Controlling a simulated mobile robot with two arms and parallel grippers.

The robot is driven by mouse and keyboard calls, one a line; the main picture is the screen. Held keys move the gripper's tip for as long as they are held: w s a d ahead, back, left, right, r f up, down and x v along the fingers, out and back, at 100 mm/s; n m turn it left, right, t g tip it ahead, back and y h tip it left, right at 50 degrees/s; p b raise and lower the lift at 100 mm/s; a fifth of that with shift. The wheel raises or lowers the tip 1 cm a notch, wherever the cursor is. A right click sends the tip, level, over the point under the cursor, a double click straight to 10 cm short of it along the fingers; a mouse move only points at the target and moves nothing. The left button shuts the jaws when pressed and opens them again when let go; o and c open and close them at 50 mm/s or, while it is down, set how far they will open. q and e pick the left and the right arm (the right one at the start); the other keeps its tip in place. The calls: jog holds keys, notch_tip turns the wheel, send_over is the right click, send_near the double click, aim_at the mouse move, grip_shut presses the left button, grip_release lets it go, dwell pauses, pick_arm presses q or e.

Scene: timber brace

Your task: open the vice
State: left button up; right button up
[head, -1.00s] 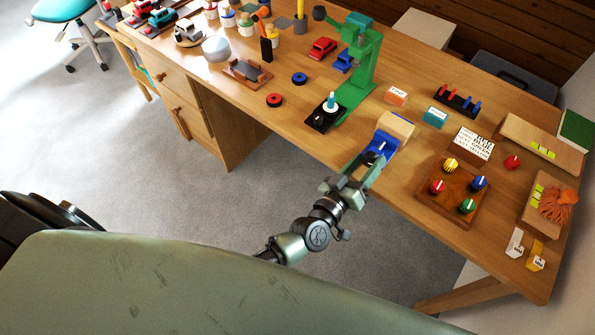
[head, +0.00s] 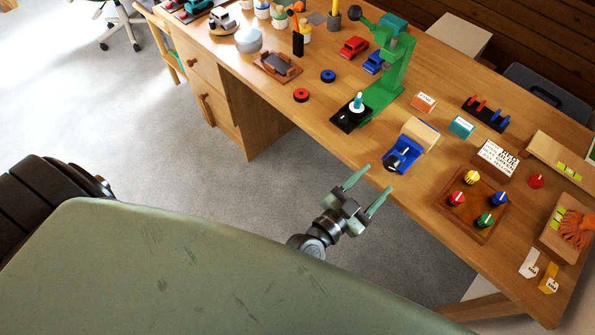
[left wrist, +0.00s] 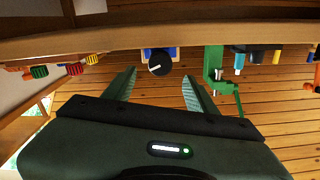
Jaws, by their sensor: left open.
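The blue vice (head: 403,153) sits at the front edge of the wooden workbench, with a pale wooden block (head: 424,133) at its back. Its black round knob with a white mark faces the front; it shows clearly in the left wrist view (left wrist: 159,62), with blue behind it. I cannot tell how wide the vice jaws stand. My left gripper (head: 377,179) is open and empty, in front of the bench edge and apart from the knob. In the left wrist view its fingers (left wrist: 160,88) spread below and either side of the knob. My right gripper is not in view.
Left of the vice stands a green press (head: 388,80) with a black base. To the right are a board with coloured knobs (head: 471,204) and a lettered card (head: 498,158). The floor in front of the bench is clear.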

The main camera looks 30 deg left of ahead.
pick_arm(q)
jog(key=s+a+f+g+y+p, duration=0.1)
jog(key=s+a+f+g, duration=0.2)
jog(key=f, duration=0.6)
jog(key=s+a+f+g+p, duration=0.1)
jog(key=s+a+f+g, duration=0.1)
jog(key=s+a+f, duration=0.3)
jog(key=s+a+f+n+g+y+p, duration=0.1)
jog(key=s+a+f+g, duration=0.2)
jog(key=s+f, duration=0.4)
notch_tip(320, 180, down, 6)
jog(key=shift+a+f+g+y, duration=0.1)
jog(key=shift+a+g+y, duration=0.2)
jog(key=shift+a, duration=0.35)
